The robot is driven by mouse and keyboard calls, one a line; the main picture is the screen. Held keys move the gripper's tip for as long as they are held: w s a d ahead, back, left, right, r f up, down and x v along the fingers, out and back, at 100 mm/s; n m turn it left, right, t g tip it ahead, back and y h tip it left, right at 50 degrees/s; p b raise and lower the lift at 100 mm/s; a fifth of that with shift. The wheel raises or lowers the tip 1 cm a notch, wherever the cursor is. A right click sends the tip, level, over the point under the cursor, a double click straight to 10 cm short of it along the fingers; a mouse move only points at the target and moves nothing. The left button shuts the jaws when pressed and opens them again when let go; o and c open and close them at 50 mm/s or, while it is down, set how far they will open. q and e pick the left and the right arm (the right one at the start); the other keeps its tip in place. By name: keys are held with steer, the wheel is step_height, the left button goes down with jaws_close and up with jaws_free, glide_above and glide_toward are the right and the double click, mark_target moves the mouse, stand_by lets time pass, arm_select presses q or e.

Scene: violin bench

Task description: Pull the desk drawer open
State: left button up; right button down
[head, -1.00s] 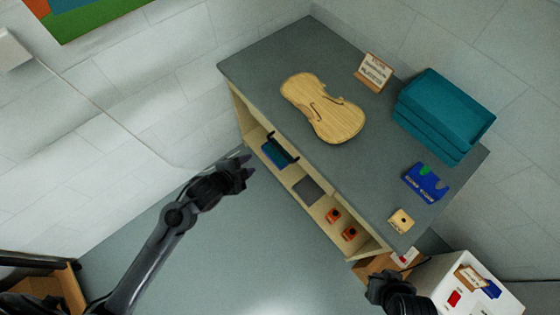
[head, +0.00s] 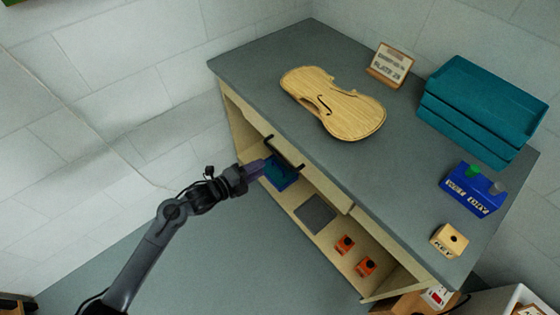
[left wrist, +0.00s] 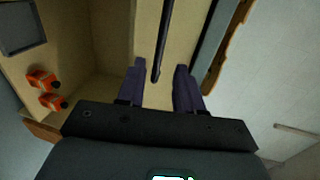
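The desk (head: 225,68) has a grey top and pale wooden sides. Its drawer front (head: 322,186) lies under the top edge and looks flush with the desk. The black bar handle (head: 284,152) stands out from it. My left gripper (head: 268,165) is just beside and below the handle. In the left wrist view, my left gripper (left wrist: 160,82) is open, with its two purple-grey fingers apart. The handle (left wrist: 162,42) reaches down to between the fingertips in that picture, with gaps on both sides. I cannot tell its depth. My right gripper is out of view.
The open shelf below holds a blue tray (head: 280,172), a grey pad (head: 316,209) and orange items (head: 345,244). On top lie a violin body (head: 335,105), a sign (head: 390,65), teal trays (head: 480,110) and a blue box (head: 472,190). The floor in front is clear.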

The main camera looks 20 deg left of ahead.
mark_target(280, 156)
arm_select(q)
steer(key=shift+b+x, duration=1.6)
steer(key=shift+x, duration=3.4)
steer(key=shift+s, duration=0.1)
jaws_close()
